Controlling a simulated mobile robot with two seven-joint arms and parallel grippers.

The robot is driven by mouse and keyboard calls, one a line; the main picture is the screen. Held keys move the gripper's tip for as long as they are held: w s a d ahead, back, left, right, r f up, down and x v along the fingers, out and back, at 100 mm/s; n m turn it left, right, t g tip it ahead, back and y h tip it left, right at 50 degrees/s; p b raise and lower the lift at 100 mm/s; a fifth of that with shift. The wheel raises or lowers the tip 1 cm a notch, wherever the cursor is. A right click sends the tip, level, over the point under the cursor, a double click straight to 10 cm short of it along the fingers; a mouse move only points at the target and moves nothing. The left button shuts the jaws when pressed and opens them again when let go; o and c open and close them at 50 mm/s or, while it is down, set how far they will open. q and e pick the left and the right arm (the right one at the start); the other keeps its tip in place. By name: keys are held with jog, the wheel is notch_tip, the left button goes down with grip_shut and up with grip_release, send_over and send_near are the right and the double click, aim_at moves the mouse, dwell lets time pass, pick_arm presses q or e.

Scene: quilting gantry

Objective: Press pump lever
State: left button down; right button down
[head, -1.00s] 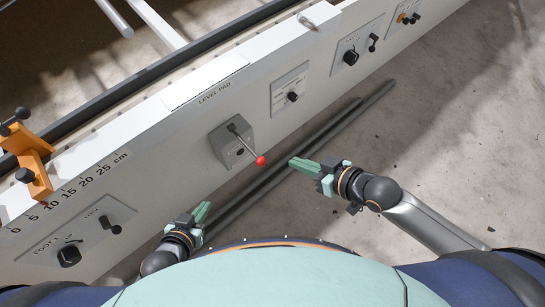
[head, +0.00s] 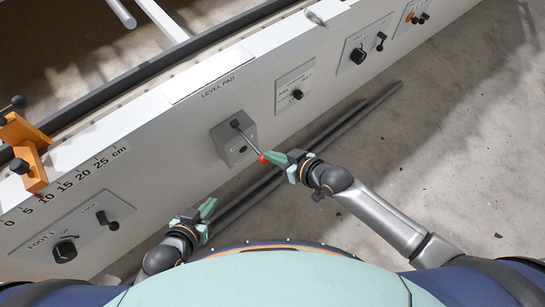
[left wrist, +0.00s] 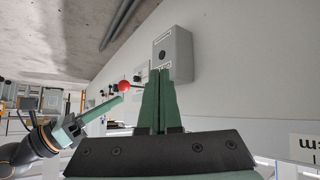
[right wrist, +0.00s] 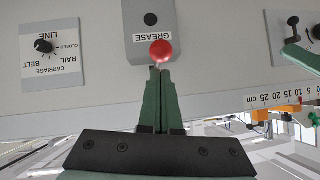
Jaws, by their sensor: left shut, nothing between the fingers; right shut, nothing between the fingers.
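The pump lever is a thin metal rod with a red ball knob (head: 263,159), on a grey box (head: 233,140) fixed to the white gantry panel. The box carries a label reading GREASE in the right wrist view (right wrist: 145,22). My right gripper (head: 272,158) is shut and empty, its green fingertips right at the red knob; the knob (right wrist: 161,50) shows just beyond the tips in the right wrist view. I cannot tell whether they touch. My left gripper (head: 208,208) is shut and empty, low near the panel and left of the box. The left wrist view shows the knob (left wrist: 125,86) too.
Other panel controls include a foot-up knob (head: 65,250), a lock lever (head: 106,220) and a rail knob (head: 297,95). An orange clamp (head: 24,160) stands at the left. Dark rails (head: 350,120) lie on the floor along the panel. Floor at right is clear.

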jog(key=shift+a+f, duration=0.1)
jog(key=shift+f, duration=0.25)
